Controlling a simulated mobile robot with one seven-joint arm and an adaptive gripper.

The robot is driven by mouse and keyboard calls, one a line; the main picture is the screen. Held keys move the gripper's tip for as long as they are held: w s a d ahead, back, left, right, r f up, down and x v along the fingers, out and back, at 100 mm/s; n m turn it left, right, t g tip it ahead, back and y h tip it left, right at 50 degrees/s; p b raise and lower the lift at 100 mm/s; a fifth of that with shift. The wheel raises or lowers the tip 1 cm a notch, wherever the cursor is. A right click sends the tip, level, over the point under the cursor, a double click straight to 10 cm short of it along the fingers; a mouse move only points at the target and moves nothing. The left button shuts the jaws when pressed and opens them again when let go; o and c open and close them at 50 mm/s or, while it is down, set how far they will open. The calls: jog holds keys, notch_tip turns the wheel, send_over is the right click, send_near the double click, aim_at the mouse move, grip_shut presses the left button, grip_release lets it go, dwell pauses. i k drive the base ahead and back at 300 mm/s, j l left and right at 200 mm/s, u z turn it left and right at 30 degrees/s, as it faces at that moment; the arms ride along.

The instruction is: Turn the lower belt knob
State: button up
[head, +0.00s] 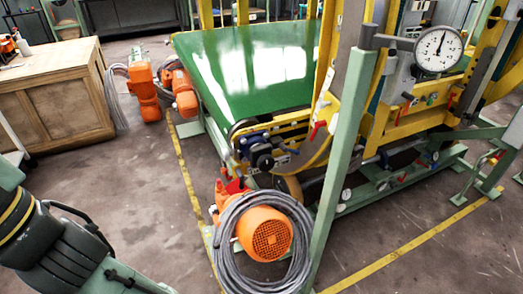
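A green conveyor belt (255,65) runs at the upper middle of the head view, in a yellow frame. Under its front end is a cluster of dark round parts (264,157) with short dark handles. I cannot tell for sure which of them is the lower belt knob. A red lever (318,129) sits just right of the cluster. My gripper is not in view. Part of what looks like my dark arm shows at the lower left, well apart from the cluster.
An orange motor (265,235) ringed by coiled grey cable stands below the cluster. A slanted green post (343,160) rises beside it. A dial gauge (438,49) is at upper right. A wooden crate (50,100) is at left.

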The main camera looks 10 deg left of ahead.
aim_at(266, 162)
jog(key=i+l+u, duration=0.1)
jog(key=l+u, duration=0.2)
jog(key=u, duration=0.15)
jog(key=l+u, duration=0.3)
jog(key=u, duration=0.2)
